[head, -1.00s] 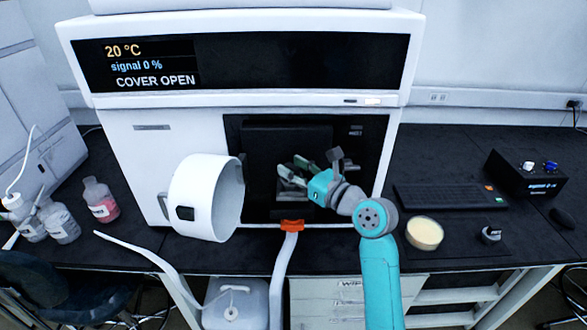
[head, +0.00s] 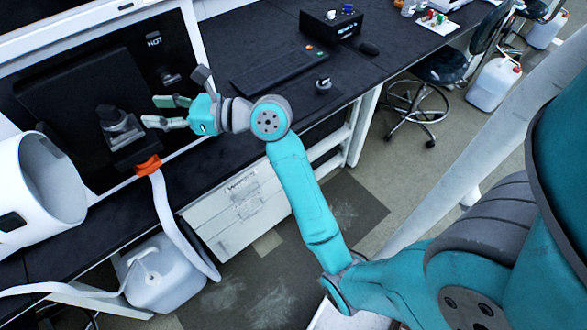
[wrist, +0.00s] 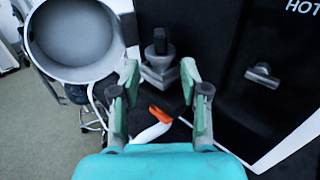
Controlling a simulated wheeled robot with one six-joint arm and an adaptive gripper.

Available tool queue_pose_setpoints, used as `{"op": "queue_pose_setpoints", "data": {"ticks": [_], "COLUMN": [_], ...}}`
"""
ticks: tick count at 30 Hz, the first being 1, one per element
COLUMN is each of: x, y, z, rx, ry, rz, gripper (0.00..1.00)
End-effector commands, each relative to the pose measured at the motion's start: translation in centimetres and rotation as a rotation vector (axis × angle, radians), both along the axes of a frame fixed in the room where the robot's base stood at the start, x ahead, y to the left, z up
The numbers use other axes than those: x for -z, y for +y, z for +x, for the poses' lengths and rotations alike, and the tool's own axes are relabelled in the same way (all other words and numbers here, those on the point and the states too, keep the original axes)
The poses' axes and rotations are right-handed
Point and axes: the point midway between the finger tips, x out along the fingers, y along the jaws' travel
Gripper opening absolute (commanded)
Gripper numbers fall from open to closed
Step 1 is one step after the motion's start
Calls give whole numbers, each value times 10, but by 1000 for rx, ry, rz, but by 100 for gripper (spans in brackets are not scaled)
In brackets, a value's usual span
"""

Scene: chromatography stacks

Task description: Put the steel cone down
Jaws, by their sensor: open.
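My gripper (head: 158,112) is open, with its two green-grey fingers spread and nothing between them. It is in front of the instrument's dark recess. A grey metal block with a dark knob (head: 120,128) sits at the recess, beyond my fingertips and apart from them. In the wrist view the same block (wrist: 160,68) shows between and past the open fingers. I cannot pick out a separate steel cone in any view; whether it is part of this block I cannot tell.
A white round cover (head: 50,185) stands swung open left of the recess. An orange fitting (head: 148,166) with a white hose is just below the block. A panel marked HOT (wrist: 262,75) lies to the right. A keyboard (head: 278,72) and a black box (head: 331,24) are on the bench.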

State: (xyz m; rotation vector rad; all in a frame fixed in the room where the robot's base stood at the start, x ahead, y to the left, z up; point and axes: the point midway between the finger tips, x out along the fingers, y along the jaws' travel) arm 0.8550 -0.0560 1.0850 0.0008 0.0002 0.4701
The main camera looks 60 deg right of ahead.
Motion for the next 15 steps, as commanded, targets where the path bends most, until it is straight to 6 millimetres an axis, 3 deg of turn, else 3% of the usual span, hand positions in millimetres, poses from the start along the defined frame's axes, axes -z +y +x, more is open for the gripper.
{"op": "queue_pose_setpoints", "data": {"ticks": [5, 11, 15], "x": [15, 77, 123], "y": [3, 12, 18], "z": [-4, -28, -58], "rx": [22, 120, 187], "ry": [-9, -53, -81], "rz": [-42, -270, -507], "gripper": [45, 45, 45]}}
